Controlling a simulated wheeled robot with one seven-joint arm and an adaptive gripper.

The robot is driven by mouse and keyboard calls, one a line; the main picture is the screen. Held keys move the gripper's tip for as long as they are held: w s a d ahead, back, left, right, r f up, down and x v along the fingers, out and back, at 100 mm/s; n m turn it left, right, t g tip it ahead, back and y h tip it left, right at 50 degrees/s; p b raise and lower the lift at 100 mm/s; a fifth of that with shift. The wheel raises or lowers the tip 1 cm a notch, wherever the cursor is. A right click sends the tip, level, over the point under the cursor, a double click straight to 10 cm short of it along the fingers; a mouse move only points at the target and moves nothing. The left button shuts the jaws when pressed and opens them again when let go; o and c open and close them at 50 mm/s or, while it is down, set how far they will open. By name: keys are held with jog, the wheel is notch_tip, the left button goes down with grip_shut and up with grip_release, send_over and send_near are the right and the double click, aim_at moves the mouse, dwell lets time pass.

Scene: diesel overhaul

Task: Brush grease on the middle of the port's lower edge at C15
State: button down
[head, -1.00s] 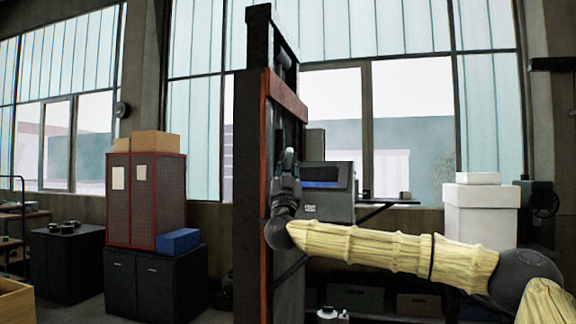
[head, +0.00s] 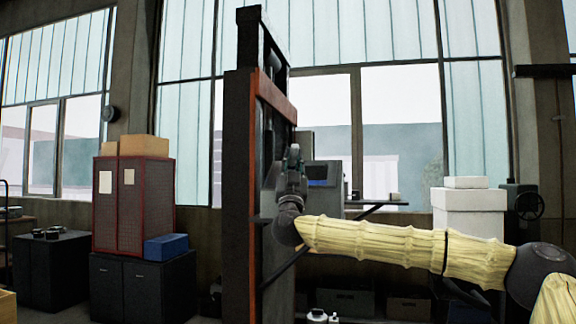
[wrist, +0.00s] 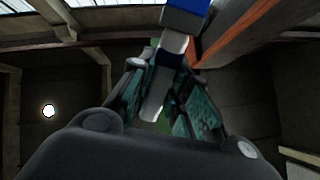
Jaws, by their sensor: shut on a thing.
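My gripper (head: 293,158) is raised beside the tall dark frame with orange edges (head: 255,180) in the head view. In the wrist view my gripper (wrist: 158,92) is shut on a slim tool, seemingly the brush (wrist: 176,44). The tool has a pale grey shaft between the fingers and a blue part at the top of the picture. Its far end is cut off, so I cannot see bristles or grease. An orange-edged beam (wrist: 235,35) runs close to the right of the tool. I cannot make out the port, its lower edge or a C15 mark.
A red mesh cabinet (head: 133,205) stands on a black cupboard at left, with a blue box (head: 166,247) beside it. A grey machine with a blue display (head: 322,174) is behind the frame. White boxes (head: 468,212) stand at right, beyond my arm.

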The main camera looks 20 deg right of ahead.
jog(key=s+d+b, duration=0.6)
jog(key=d+b, duration=0.1)
jog(key=d, duration=0.3)
jog(key=shift+s, duration=0.4)
dwell(1.1)
jog(key=shift+f, duration=0.1)
jog(key=w+a+b, duration=0.3)
jog(key=w+a, duration=0.6)
jog(key=a, duration=0.4)
jog(key=shift+w+a, duration=0.25)
jog(key=shift+a, duration=0.1)
dwell(1.8)
jog(key=s+a+r, duration=0.2)
jog(key=s+r, duration=0.1)
jog(key=r, duration=0.2)
dwell(0.8)
jog(key=shift+s+a+r, duration=0.25)
jog(key=shift+s+r, duration=0.15)
jog(key=shift+r, duration=0.2)
jog(key=shift+s+a+r, duration=0.25)
jog(key=shift+s+r, duration=0.15)
jog(key=shift+r, duration=0.15)
